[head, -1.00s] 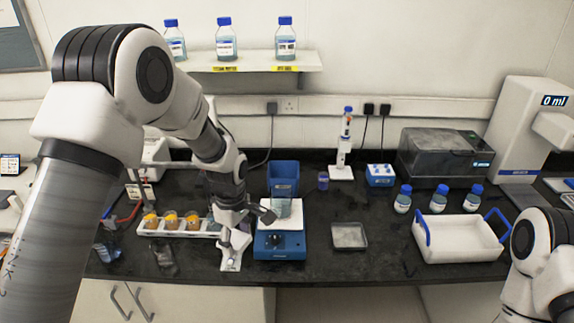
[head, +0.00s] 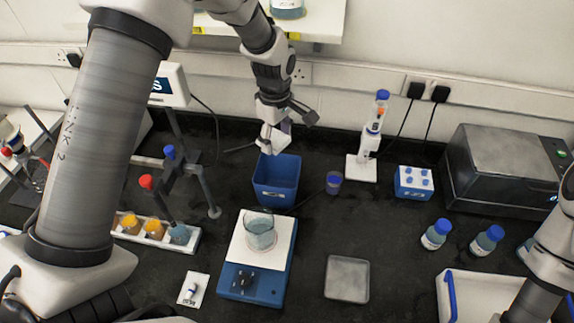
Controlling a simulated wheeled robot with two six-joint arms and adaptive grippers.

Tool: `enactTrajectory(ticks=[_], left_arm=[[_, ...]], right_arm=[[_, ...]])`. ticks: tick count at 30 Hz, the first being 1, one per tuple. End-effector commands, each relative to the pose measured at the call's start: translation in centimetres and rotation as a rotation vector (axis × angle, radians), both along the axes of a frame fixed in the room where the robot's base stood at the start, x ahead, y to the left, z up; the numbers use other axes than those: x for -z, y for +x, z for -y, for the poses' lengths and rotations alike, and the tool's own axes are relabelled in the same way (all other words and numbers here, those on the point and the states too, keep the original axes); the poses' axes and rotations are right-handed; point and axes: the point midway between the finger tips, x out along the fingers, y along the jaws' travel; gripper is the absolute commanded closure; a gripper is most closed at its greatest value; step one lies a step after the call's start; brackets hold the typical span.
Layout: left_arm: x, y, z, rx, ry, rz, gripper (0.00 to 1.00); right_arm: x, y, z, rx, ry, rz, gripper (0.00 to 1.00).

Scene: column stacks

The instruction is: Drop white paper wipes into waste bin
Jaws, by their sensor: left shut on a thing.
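My left gripper (head: 284,124) is above the blue waste bin (head: 276,181), near its back rim. It is shut on a small white thing (head: 270,139), which looks like the white paper wipes; the gripper's own parts partly hide it. The white thing shows over the bin's opening. The bin stands upright on the black bench, behind the hotplate. Of my right arm only a link shows at the lower right; its gripper is out of view.
A blue hotplate (head: 252,287) with a glass beaker (head: 260,232) stands in front of the bin. A small purple-topped jar (head: 333,183) is to its right, a clamp stand (head: 203,185) to its left. A shallow square dish (head: 347,279) lies at front.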

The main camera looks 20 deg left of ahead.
Motion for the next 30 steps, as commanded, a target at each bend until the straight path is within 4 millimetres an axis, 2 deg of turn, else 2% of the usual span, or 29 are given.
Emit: enactTrajectory(ticks=[9,12,21,22,24,30], left_arm=[[4.7,-0.1,0.0,0.0,0.0,-0.001,0.93],[5.7,-0.1,0.0,0.0,0.0,-0.001,0.93],[5.8,-0.1,0.0,0.0,0.0,-0.001,0.93],[5.8,-0.1,0.0,0.0,0.0,-0.001,0.34],[5.8,-0.1,0.0,0.0,0.0,-0.001,0.09],[5.8,-0.1,0.0,0.0,0.0,-0.001,0.08]], right_arm=[[3.9,-0.3,0.0,0.0,0.0,-0.008,0.6],[4.9,-0.3,0.0,0.0,0.0,-0.007,0.6],[4.9,-0.3,0.0,0.0,0.0,-0.006,0.6],[4.9,-0.3,0.0,0.0,0.0,-0.006,0.6],[4.9,-0.3,0.0,0.0,0.0,-0.007,0.6],[4.9,-0.3,0.0,0.0,0.0,-0.006,0.6]])
